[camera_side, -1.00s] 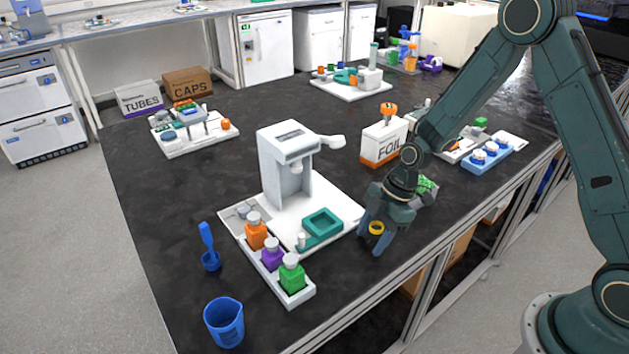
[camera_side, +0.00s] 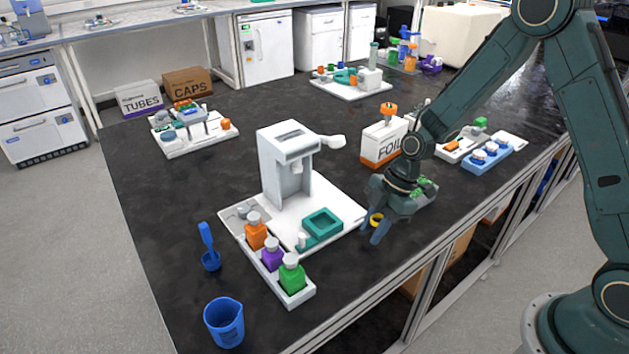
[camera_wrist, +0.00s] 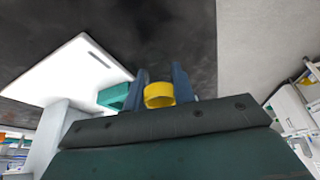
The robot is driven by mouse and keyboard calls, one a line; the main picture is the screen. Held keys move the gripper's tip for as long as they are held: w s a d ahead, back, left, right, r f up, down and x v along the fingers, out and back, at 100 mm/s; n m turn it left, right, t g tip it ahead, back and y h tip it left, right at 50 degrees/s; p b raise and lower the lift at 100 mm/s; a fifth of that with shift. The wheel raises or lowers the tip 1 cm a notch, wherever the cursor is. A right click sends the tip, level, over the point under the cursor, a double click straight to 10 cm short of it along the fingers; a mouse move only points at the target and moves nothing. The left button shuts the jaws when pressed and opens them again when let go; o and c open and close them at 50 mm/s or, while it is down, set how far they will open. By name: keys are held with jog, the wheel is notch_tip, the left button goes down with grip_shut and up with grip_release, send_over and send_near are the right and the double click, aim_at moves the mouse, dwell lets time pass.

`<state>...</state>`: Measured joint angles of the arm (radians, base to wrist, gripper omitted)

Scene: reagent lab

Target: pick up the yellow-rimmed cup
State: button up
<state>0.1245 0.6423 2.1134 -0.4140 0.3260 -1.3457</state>
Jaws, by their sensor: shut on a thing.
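The yellow-rimmed cup (camera_side: 376,219) is a small cup, and mostly its yellow rim shows in the side view. My gripper (camera_side: 376,228) is shut on it, with one blue-grey finger on each side. In the wrist view the yellow cup (camera_wrist: 159,95) sits between the two fingers of my gripper (camera_wrist: 161,84). It is just right of the white dispenser base. The cup's lower part is hidden, and I cannot tell whether it touches the table.
A white dispenser (camera_side: 288,170) with a teal tray (camera_side: 321,227) stands just left of my gripper. Orange, purple and green bottles (camera_side: 291,275) stand in a rack in front. A FOIL box (camera_side: 383,140) is behind. The black table (camera_side: 390,262) is clear toward its front edge.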

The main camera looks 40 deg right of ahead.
notch_tip(320, 180, up, 18)
dwell(0.5)
jog(key=shift+f, duration=0.1)
jog(key=shift+d, duration=0.15)
dwell(0.3)
